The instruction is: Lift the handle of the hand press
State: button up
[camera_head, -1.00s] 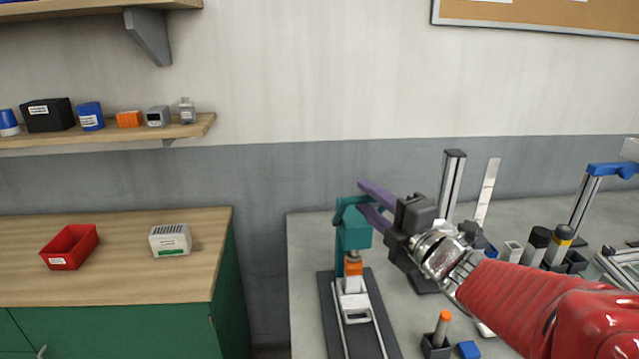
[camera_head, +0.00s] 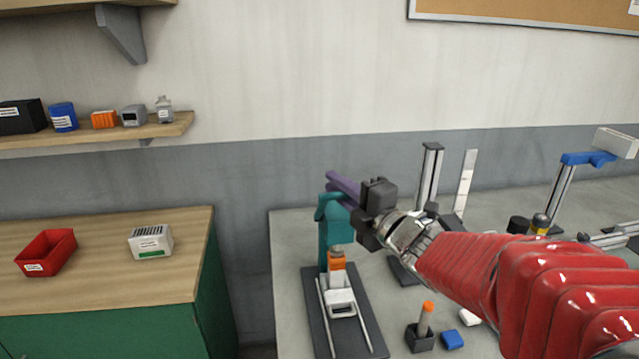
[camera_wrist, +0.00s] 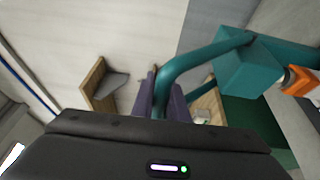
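The hand press has a teal body (camera_head: 336,240) with an orange and white ram, on a dark base at the table's left end. It stands below and left of my gripper (camera_head: 343,190) in the head view. In the wrist view, the handle (camera_wrist: 185,62) is a teal bent bar that runs from the press head (camera_wrist: 248,68) down between my two purple fingers (camera_wrist: 161,102). The fingers lie close along both sides of the bar and look shut on it. The handle's end is hidden behind the gripper's dark body.
A metal post (camera_head: 430,180) rises behind my arm. A wooden-topped green cabinet (camera_head: 100,275) stands left, across a gap. The wall is behind.

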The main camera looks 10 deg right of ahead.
grip_shut()
dwell(0.3)
